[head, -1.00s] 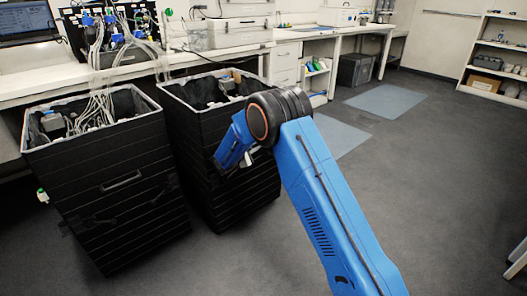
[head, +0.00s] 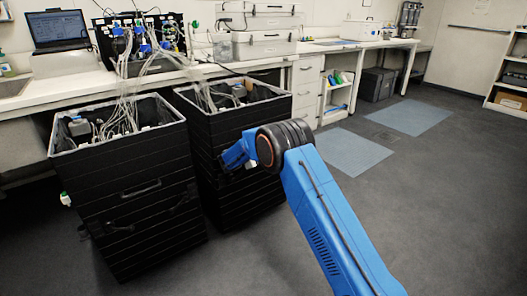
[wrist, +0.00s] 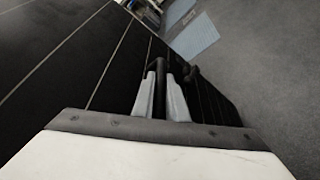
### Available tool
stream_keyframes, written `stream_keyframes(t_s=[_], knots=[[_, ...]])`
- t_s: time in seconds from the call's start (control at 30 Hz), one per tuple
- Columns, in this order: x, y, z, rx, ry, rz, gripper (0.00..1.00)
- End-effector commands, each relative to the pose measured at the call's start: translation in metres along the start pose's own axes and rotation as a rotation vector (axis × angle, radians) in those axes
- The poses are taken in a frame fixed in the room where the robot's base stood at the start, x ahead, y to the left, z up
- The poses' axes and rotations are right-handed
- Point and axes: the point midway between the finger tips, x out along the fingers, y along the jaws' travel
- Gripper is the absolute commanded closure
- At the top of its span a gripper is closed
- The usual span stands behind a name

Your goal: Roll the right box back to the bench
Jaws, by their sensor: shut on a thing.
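The right box (head: 222,185) is a tall black ribbed bin with a pale rim, standing on the floor close in front of the bench (head: 350,46). Clear tubes run from the bench into its open top. My gripper (head: 230,160) is at the side of the right box facing me. In the wrist view my gripper (wrist: 163,92) has its two grey fingers on either side of a dark handle (wrist: 160,68) of the box, closed on it. The fingertips are small and partly hidden by my arm in the head view.
A similar left box (head: 130,215) stands close beside it, with tubes in its top. A laptop (head: 58,30), tubing rack (head: 140,42) and grey cases (head: 262,42) are on the bench. A shelf cart (head: 338,95) stands under the bench. Floor to the right is open.

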Motion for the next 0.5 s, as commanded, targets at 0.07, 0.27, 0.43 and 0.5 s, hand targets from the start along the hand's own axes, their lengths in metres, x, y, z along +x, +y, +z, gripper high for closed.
stream_keyframes(t_s=[0.07,0.27,0.43,0.5], knots=[[-0.0007,0.0012,-0.001,0.0,0.001,0.002,1.0],[-0.0007,0.0011,-0.0009,0.0,0.001,0.001,1.0],[-0.0007,0.0008,-0.0008,0.0,0.001,0.001,0.69],[-0.0005,0.0006,-0.0006,0.0,0.001,0.001,0.69]])
